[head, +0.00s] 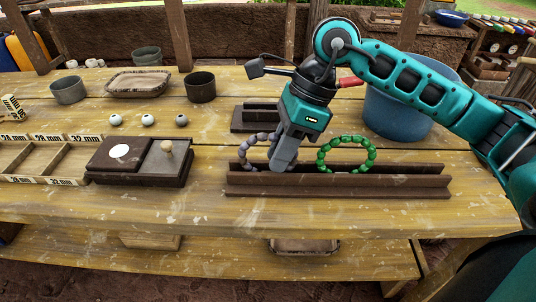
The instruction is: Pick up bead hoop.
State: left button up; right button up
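Two bead hoops stand upright in a dark brown wooden rack (337,190) on the table. The grey-purple bead hoop (247,150) is at the left. My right gripper (283,161) points down in front of the grey-purple hoop's right part and hides some of it. Its fingertips are low, close to the rack. I cannot tell whether the fingers touch the hoop or have it between them. My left gripper is not in view.
A blue tub (400,118) stands behind the rack at the right, under my arm. A smaller dark rack (246,118) is behind. Small pots and white balls are farther back.

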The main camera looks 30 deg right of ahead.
grip_shut()
jog(key=shift+r, duration=0.15)
